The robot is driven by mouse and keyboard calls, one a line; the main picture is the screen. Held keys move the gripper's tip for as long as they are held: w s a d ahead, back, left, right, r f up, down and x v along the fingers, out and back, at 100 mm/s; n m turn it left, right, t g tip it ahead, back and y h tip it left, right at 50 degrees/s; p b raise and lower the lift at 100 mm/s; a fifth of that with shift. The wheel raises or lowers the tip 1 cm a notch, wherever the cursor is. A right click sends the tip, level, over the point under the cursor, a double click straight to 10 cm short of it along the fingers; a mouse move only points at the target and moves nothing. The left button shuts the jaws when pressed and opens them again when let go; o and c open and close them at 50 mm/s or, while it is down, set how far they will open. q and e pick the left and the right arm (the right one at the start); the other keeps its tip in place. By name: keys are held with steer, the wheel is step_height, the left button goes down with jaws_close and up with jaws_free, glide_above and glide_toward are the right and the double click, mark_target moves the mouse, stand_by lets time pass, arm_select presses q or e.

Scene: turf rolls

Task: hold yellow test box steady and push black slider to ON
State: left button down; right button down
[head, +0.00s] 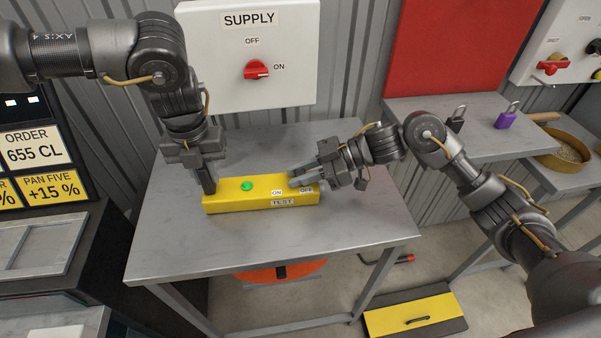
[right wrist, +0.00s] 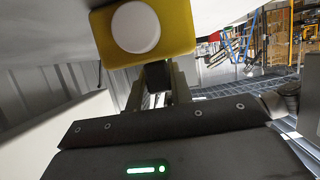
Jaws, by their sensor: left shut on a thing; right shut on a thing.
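The yellow test box (head: 232,204) lies on the grey table, with a green round lamp (head: 247,186) on top and ON, OFF and TEST labels toward its right end. My left gripper (head: 208,187) is shut on the box's left end. My right gripper (head: 291,177) reaches in from the right, its fingertips over the top between the ON and OFF labels. In the right wrist view its fingers are shut on a small black block, the black slider (right wrist: 158,73), below a yellow face with a white disc. The head view hides the slider, so its exact position is unclear.
A white SUPPLY panel (head: 290,28) with a red switch (head: 257,70) stands behind the table (head: 170,245). A shelf at right (head: 480,112) holds a dark padlock and a purple padlock (head: 506,120). The table's front is clear. A yellow-topped step (head: 400,317) is on the floor.

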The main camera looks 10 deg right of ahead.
mark_target(276, 184)
steer(key=a, duration=0.5)
steer(key=shift+w+a, duration=0.15)
steer(key=shift+a, duration=0.1)
steer(key=c, duration=1.2)
jaws_free()
steer(key=shift+c, duration=0.2)
steer(key=v, duration=1.2)
steer(key=shift+d, duration=0.1)
